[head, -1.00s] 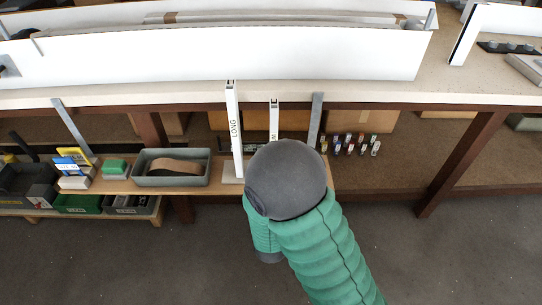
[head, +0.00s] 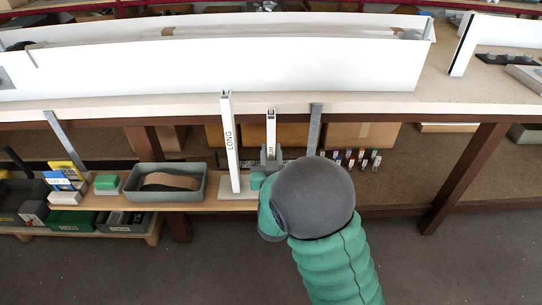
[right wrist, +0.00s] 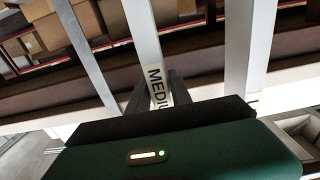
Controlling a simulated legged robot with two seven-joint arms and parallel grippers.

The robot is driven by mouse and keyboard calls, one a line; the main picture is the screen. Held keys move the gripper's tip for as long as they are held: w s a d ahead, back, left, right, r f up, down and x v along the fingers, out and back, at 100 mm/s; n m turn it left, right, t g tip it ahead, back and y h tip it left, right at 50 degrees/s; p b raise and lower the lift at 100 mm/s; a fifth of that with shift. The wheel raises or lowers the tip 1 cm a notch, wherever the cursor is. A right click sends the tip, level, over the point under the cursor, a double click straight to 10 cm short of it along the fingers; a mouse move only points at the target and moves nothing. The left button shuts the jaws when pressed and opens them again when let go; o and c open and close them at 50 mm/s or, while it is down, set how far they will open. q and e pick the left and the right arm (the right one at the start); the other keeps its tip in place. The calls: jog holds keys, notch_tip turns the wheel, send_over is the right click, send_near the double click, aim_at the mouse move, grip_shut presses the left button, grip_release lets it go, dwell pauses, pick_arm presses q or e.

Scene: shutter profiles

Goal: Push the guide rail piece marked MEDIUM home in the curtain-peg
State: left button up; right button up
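The white guide rail piece marked MEDIUM (head: 270,125) stands upright below the bench's front edge, right of the taller white LONG piece (head: 228,140). Its lettering is partly covered. In the right wrist view the MEDIUM piece (right wrist: 144,38) runs down between two dark fingers. My right gripper (head: 270,156) is low on this piece, one finger on each side and close to it. I cannot tell whether they press on it. The foot of the MEDIUM piece is hidden behind my gripper and arm. My left gripper is not in view.
A grey upright bar (head: 314,130) stands close on the right. A light base block (head: 237,187) is under the LONG piece. A grey-green tray (head: 165,196) sits left on the low shelf. Several small coloured items (head: 357,158) lie to the right. The bench top (head: 470,108) overhangs behind.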

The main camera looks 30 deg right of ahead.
grip_shut()
